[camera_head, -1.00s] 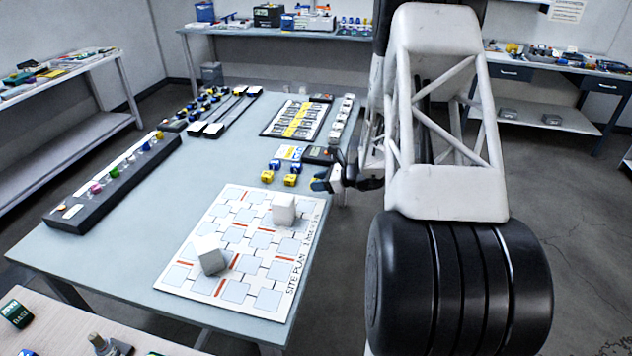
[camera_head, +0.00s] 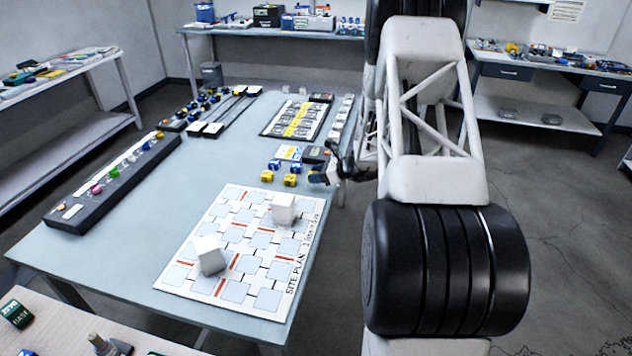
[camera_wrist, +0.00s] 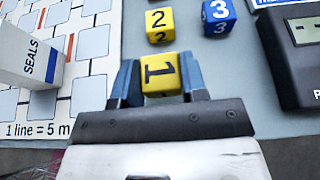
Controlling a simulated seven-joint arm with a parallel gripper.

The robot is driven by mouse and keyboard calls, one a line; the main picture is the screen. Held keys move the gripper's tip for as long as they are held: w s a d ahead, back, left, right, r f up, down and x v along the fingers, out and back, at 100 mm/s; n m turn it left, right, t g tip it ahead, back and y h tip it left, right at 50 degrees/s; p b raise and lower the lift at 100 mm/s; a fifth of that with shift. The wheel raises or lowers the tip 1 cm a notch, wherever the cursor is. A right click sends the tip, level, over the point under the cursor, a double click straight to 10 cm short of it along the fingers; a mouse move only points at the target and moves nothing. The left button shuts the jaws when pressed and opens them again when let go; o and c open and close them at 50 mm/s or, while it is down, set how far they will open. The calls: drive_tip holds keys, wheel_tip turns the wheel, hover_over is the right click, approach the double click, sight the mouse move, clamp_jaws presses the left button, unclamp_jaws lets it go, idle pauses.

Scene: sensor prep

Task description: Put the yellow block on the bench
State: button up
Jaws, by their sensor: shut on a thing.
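A yellow block marked 1 (camera_wrist: 160,74) sits between the two blue fingers of my gripper (camera_wrist: 161,80) in the wrist view. The fingers are shut on it. In the head view my gripper (camera_head: 322,178) is at the right edge of the grey-blue bench (camera_head: 130,262), and I cannot make out the held block there. Whether the block touches the bench is unclear. A second yellow block, marked 2 (camera_wrist: 158,24), stands just beyond the held one; it also shows in the head view (camera_head: 290,180).
A blue block marked 3 (camera_wrist: 219,14) and a dark device (camera_wrist: 296,50) lie close by. The white site plan (camera_head: 190,283) carries two white boxes, one (camera_head: 284,208) near my gripper. A dark rack (camera_head: 110,190) runs along the left side. Bench between rack and plan is clear.

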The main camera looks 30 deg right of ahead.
drive_tip(key=shift+f, duration=1.45)
drive_tip(key=shift+f, duration=0.15)
drive_tip(key=o, duration=0.9)
drive_tip(key=shift+s+d+r, duration=0.1)
drive_tip(key=shift+r, duration=0.1)
drive_tip(key=v, duration=1.1)
drive_tip(key=shift+s+d+r, duration=0.2)
drive_tip(key=shift+s+d, duration=0.05)
